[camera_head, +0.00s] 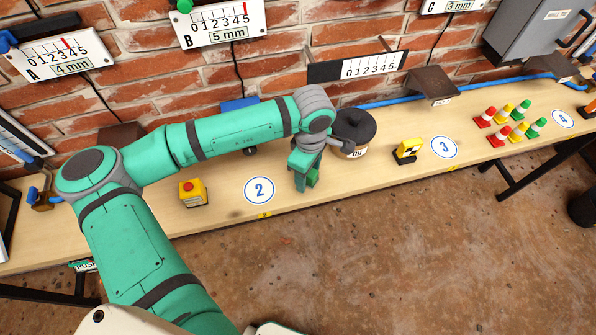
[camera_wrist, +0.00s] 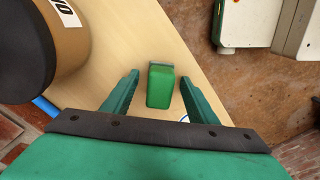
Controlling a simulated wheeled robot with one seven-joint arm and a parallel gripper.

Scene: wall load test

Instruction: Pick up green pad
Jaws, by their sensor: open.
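The green pad (camera_wrist: 160,90) is a small green block with a grey edge on the wooden bench (camera_wrist: 150,35). In the wrist view it shows between the two fingers of my gripper (camera_wrist: 160,80), with a gap on either side. The fingers are open and nothing is held. In the head view my gripper (camera_head: 302,181) points down over the bench between the number 2 mark and the jar. The pad (camera_head: 314,177) is partly hidden there by my gripper. I cannot tell the exact height of the fingertips over the bench.
A jar with a dark lid (camera_head: 354,128) stands close to the right of my gripper. A yellow box with a red button (camera_head: 193,192) is at left, a yellow device (camera_head: 408,150) at right. Several coloured cones (camera_head: 503,127) stand farther right. A brick wall (camera_head: 350,28) lies behind.

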